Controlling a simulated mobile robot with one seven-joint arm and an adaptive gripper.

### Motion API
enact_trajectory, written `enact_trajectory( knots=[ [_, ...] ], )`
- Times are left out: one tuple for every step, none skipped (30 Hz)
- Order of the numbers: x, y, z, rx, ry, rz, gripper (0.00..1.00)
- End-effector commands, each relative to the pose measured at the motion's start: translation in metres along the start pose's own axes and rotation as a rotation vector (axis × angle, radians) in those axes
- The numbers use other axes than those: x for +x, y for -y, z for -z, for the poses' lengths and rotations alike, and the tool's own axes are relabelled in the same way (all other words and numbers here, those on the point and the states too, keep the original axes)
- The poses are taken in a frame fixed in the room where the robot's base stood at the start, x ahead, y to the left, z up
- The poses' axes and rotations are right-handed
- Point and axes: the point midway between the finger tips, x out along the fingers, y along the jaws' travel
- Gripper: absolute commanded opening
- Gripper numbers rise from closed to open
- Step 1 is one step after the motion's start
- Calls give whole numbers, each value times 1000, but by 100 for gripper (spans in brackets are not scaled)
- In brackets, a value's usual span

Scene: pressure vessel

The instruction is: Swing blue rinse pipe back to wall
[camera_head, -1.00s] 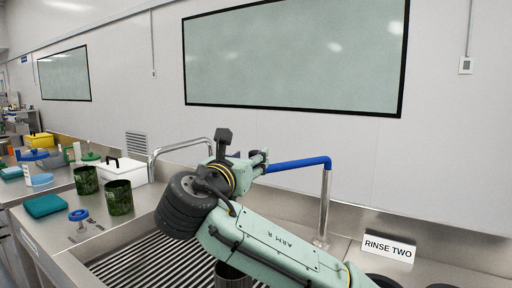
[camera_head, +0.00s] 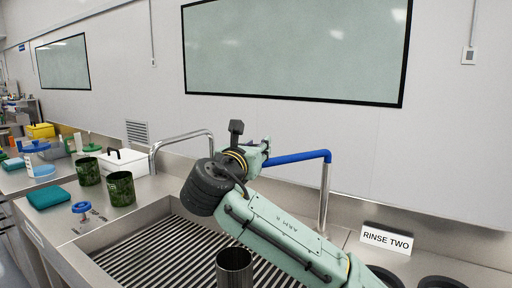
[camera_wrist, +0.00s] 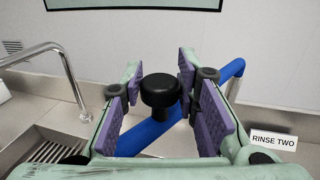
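The blue rinse pipe (camera_head: 295,157) runs level from the top of a metal post (camera_head: 323,195) leftward to my gripper (camera_head: 262,149). Its left end is hidden behind the gripper in the head view. In the wrist view, the blue pipe (camera_wrist: 150,133) crosses diagonally below and between the fingers, rising to the right. My gripper (camera_wrist: 160,70) is open, with purple pads apart on both sides. A black round knob (camera_wrist: 160,92) stands between the pads, in front of the pipe. I cannot tell whether it is fixed to the pipe or whether any pad touches it.
A ribbed sink (camera_head: 160,245) lies below my arm, with a bent metal faucet (camera_head: 180,138) behind it. Green mugs (camera_head: 121,188) and a white box (camera_head: 125,162) stand left. The RINSE TWO sign (camera_head: 387,240) stands right of the post. The wall is behind.

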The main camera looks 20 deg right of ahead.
Motion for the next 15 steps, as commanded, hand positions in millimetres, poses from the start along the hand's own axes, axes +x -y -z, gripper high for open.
enact_trajectory(
  knots=[
    [0,0,0,0,0,0,23],
    [0,0,0,0,0,0,21],
    [0,0,0,0,0,0,18],
    [0,0,0,0,0,0,16],
    [0,0,0,0,0,0,14],
    [0,0,0,0,0,0,12],
    [0,0,0,0,0,0,10],
    [0,0,0,0,0,0,8],
    [0,0,0,0,0,0,5],
    [0,0,0,0,0,0,3],
    [0,0,0,0,0,0,1],
    [0,0,0,0,0,0,0],
    [0,0,0,0,0,0,0],
    [0,0,0,0,0,0,0],
    [0,0,0,0,0,-1,0]
  ],
)
